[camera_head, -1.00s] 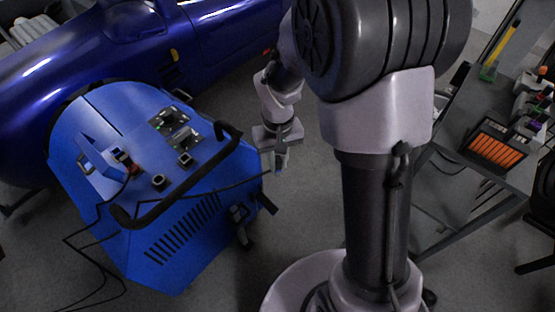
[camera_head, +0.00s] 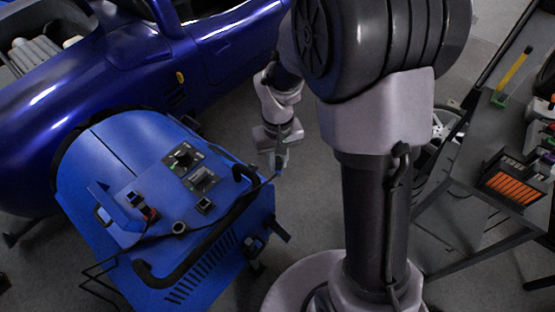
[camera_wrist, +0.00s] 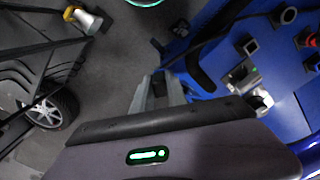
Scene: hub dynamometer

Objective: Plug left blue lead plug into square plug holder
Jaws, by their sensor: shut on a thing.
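The blue dynamometer (camera_head: 150,200) stands left of my gripper (camera_head: 276,160). My gripper hangs beside its right side, near the right end of the black handle. My gripper is shut on a small blue piece, seemingly the blue lead plug (camera_head: 281,166), with a dark lead running toward the machine. The wrist view shows the fingers (camera_wrist: 160,95) over the floor, with the plug mostly hidden. The square plug holder (camera_head: 203,206) is on the machine's top panel, left of my gripper and apart from it. It also shows in the wrist view (camera_wrist: 250,47).
A round holder (camera_head: 179,228) sits near the square one. The black handle (camera_head: 215,232) rises along the panel's near edge. A blue car (camera_head: 130,60) stands behind. A grey bench (camera_head: 460,180) with an orange-slotted box (camera_head: 512,187) is at right. Open floor lies between.

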